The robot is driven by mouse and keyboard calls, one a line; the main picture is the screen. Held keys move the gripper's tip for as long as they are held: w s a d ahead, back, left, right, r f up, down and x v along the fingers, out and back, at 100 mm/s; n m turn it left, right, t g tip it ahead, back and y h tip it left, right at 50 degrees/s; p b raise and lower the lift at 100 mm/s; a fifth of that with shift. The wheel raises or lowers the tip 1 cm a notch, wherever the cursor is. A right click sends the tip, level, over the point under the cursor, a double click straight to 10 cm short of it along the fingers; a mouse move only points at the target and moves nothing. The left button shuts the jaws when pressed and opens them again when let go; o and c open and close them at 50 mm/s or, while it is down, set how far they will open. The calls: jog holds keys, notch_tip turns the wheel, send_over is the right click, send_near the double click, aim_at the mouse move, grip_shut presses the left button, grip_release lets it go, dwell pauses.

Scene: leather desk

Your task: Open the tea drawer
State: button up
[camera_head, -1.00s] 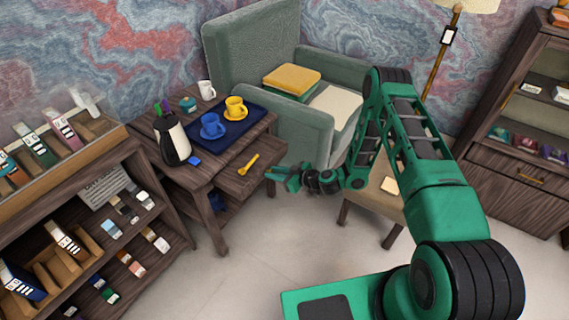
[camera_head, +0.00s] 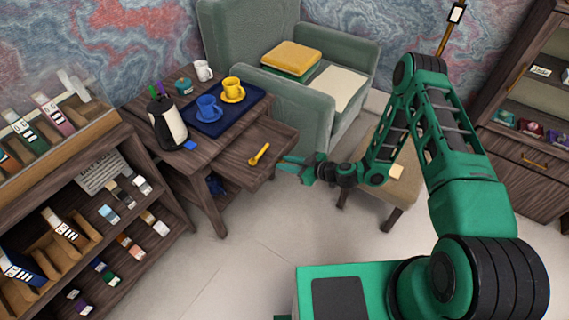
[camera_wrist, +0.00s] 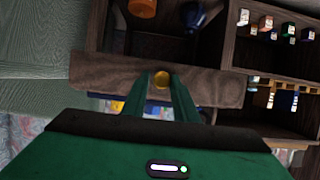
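The tea drawer (camera_head: 236,150) is pulled well out of the small dark wooden table (camera_head: 165,103). A yellow scoop (camera_head: 259,153) lies inside it. My gripper (camera_head: 284,163) is at the drawer front. The knob is hidden in the head view.
A blue tray (camera_head: 240,114) with a blue cup and a yellow cup, a kettle (camera_head: 167,124) and a white mug (camera_head: 203,70) stand on the table. A green armchair (camera_head: 290,140) is close behind the drawer. A stool (camera_head: 385,195) stands right of it. Floor in front is clear.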

jog(key=shift+o, duration=1.1)
jog(key=shift+w+d, duration=0.1)
jog(key=v, duration=1)
jog(key=shift+s+d, duration=0.25)
jog(key=shift+d, duration=0.1)
jog(key=shift+r, duration=0.1)
